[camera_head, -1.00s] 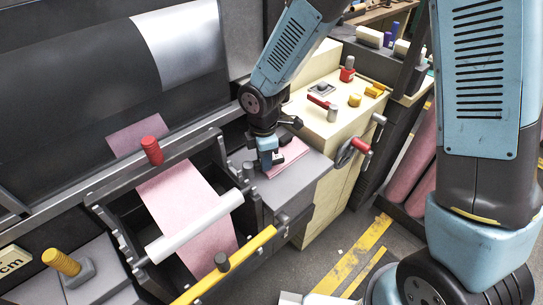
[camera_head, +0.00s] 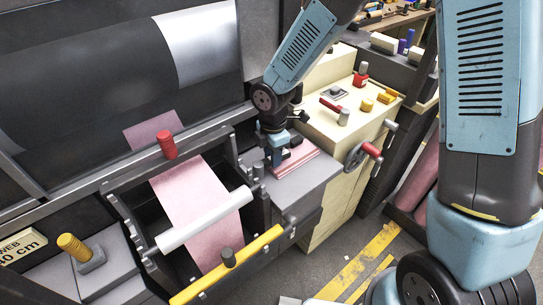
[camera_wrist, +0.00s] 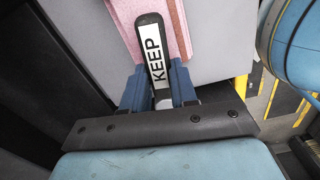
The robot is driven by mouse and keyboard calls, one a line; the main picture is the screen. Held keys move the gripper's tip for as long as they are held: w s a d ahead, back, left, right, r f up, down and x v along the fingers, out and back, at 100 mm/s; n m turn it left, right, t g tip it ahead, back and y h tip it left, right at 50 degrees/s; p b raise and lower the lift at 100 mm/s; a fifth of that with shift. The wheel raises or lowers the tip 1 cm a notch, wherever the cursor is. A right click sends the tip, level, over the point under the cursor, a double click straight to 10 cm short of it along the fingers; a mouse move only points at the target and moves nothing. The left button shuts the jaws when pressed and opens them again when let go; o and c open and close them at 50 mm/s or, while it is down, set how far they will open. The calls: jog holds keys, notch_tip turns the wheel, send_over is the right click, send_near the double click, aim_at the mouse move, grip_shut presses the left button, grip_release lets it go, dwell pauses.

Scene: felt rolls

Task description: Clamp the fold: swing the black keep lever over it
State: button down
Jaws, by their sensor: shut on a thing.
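The black keep lever (camera_wrist: 157,42), with a white label reading KEEP, is between the blue fingers of my gripper (camera_wrist: 159,88) in the wrist view. My gripper is shut on it. The lever's far end overlaps the pink felt fold (camera_wrist: 178,25) in that view; whether it presses on the felt I cannot tell. In the head view my gripper (camera_head: 279,158) is low over the grey table, at the left side of the pink fold (camera_head: 302,166). The lever is hidden behind the gripper there.
A pink web (camera_head: 192,195) runs under a white roller (camera_head: 205,219) at the left. A yellow bar (camera_head: 228,264) crosses in front. A cream cabinet (camera_head: 340,130) with red and yellow knobs and a handwheel (camera_head: 357,156) stands to the right.

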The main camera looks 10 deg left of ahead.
jog(key=c, duration=0.9)
grip_release()
